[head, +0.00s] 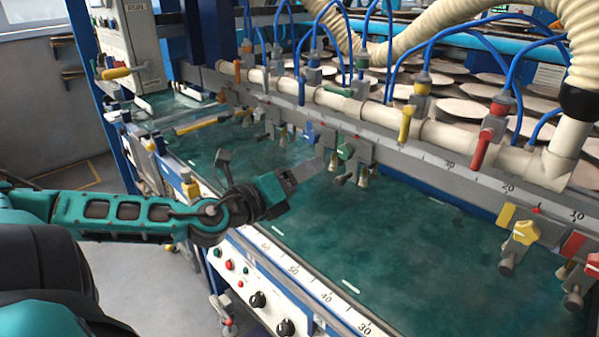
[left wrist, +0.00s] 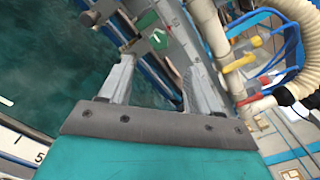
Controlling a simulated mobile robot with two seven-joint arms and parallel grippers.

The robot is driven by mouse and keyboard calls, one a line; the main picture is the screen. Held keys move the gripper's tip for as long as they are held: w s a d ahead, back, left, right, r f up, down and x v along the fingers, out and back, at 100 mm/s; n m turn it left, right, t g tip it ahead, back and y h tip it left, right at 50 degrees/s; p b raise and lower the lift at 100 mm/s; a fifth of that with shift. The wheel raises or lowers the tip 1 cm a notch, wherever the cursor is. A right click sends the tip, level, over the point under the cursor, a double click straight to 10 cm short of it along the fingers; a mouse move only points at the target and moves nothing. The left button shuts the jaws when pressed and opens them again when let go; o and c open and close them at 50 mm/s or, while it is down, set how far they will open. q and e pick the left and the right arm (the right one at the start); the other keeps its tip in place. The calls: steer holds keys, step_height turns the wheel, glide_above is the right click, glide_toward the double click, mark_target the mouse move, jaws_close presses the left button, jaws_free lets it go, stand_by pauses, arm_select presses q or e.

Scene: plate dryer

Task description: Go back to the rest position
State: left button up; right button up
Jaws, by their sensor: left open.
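My left gripper (head: 312,168) reaches in from the left over the dark green bed of the plate dryer (head: 400,240). Its two grey fingers also show in the left wrist view (left wrist: 162,68), spread apart with no object held between them. A green-knobbed clamp (head: 346,152) on the rail is just beyond the fingertips; its green part shows past the fingers in the left wrist view (left wrist: 148,20). I cannot tell whether a finger touches it. My right gripper is not in view.
A cream pipe (head: 437,133) with red and yellow valve handles and blue hoses runs along the back. Yellow (head: 525,232) and red (head: 574,245) clamps stand at the right. A control panel with knobs (head: 257,299) fronts the bed. Open floor (head: 150,270) lies at the left.

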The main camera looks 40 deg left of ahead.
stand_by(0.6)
arm_select(q)
steer(key=s+d+f+n+g+y, duration=0.1)
steer(key=s+f+n+g, duration=0.25)
steer(key=f+n, duration=0.5)
steer(key=s+f+n+g+y, duration=0.15)
steer(key=s+f+n, duration=0.3)
steer(key=f, duration=0.65)
steer(key=s+d+f+n+g+h, duration=0.1)
steer(key=s+d+f+n, duration=0.1)
steer(key=d+f+n, duration=0.2)
steer(key=s+d+f+n+g+h, duration=0.1)
steer(key=d+f+n, duration=0.4)
steer(key=d, duration=0.8)
steer(key=s+n+h, duration=0.1)
steer(key=s+n, duration=0.1)
steer(key=n, duration=0.1)
steer(key=shift+s+d+f, duration=0.2)
steer(key=shift+s+f, duration=0.1)
